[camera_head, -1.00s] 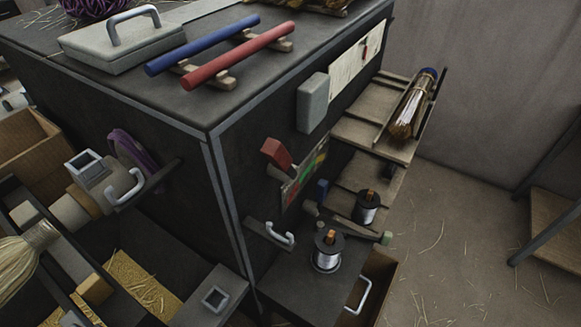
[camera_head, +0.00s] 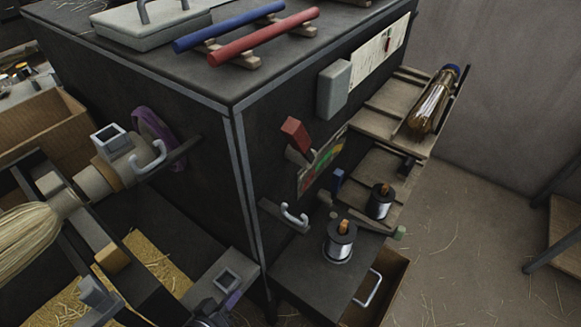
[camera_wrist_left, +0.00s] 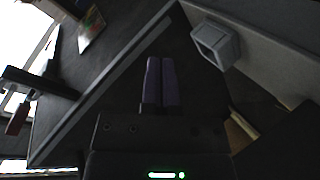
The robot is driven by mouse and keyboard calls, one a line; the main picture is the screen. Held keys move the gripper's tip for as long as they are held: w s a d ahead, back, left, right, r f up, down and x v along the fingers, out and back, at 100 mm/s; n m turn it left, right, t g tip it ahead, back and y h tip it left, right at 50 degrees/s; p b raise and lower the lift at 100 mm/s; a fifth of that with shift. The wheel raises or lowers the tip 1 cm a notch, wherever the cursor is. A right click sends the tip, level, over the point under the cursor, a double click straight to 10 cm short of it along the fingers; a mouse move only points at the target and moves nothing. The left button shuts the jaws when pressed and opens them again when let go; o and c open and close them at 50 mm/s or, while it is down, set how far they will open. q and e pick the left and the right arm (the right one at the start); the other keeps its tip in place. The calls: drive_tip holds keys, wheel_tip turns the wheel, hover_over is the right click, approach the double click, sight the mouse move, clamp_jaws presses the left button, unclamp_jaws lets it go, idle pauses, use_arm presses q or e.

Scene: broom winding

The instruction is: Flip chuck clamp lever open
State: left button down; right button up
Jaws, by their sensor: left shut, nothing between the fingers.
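My left gripper (camera_head: 231,300) shows at the bottom edge of the head view, its dark purple fingertips close beside a grey square-socket piece (camera_head: 228,281) on the dark rail. In the left wrist view its two fingers (camera_wrist_left: 161,82) are pressed together, empty, and apart from the grey square-socket piece (camera_wrist_left: 213,43). The broom (camera_head: 30,235) lies at the left with its end in a tan round chuck (camera_head: 97,180). A second grey square-socket piece (camera_head: 110,139) and a curved grey handle (camera_head: 149,160) are at the chuck. I cannot tell which part is the clamp lever. My right gripper is not visible.
The dark machine cabinet (camera_head: 150,85) fills the middle. On its right side are a red lever (camera_head: 295,134), a small curved handle (camera_head: 294,216) and wire spools (camera_head: 341,238). A straw-filled bin (camera_head: 150,258) lies below the chuck.

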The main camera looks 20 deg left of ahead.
sight(290, 142)
use_arm(q)
drive_tip(key=w+d+r+n+t+h, duration=0.1)
drive_tip(key=r+n+t+h, duration=0.1)
drive_tip(key=r, duration=0.5)
drive_tip(key=w+d+r+n+t+h, duration=0.1)
drive_tip(key=r+t, duration=0.3)
drive_tip(key=r, duration=0.4)
drive_tip(key=w+d+r+n+t+h+b, duration=0.1)
drive_tip(key=r+n+t+h, duration=0.2)
drive_tip(key=r, duration=0.5)
drive_tip(key=shift+w+r+n, duration=0.15)
drive_tip(key=shift+r+n, duration=0.1)
drive_tip(key=shift+n, duration=0.05)
drive_tip(key=x, duration=1.4)
drive_tip(key=shift+r, duration=0.15)
